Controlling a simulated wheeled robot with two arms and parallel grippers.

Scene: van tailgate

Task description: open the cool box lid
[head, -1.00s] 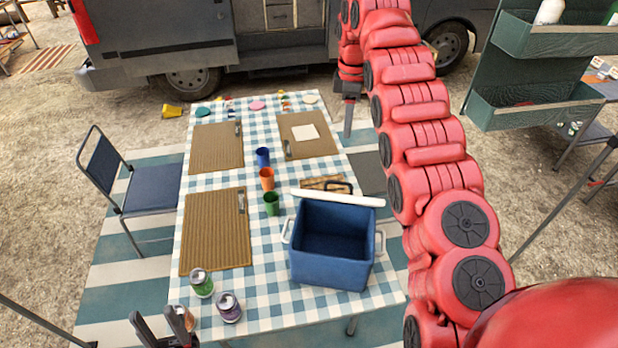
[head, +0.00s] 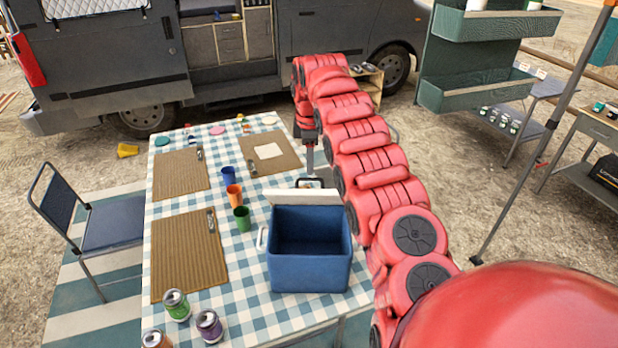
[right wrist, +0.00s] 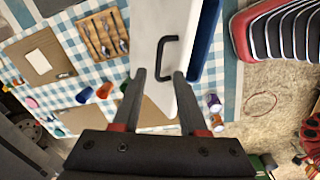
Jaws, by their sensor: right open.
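The blue cool box (head: 310,265) stands on the table, its dark interior showing. Its white lid (head: 305,197) is raised at the far side, away from the opening. The lid's black handle (head: 310,182) shows just behind it. My right gripper (head: 309,162) points down behind the lid. In the right wrist view, my right gripper (right wrist: 159,74) is open and empty, fingers apart in front of the lid's white outer face (right wrist: 162,20). The black handle (right wrist: 168,55) is just beyond the fingertips; I cannot tell if they touch the lid. My left gripper is out of view.
The checked table (head: 240,285) holds woven mats (head: 188,255), blue, orange and green cups (head: 242,218), and cans (head: 176,304) at the near left. A chair (head: 90,230) stands left. The van (head: 230,50) is behind; a shelf rack (head: 475,70) is at right.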

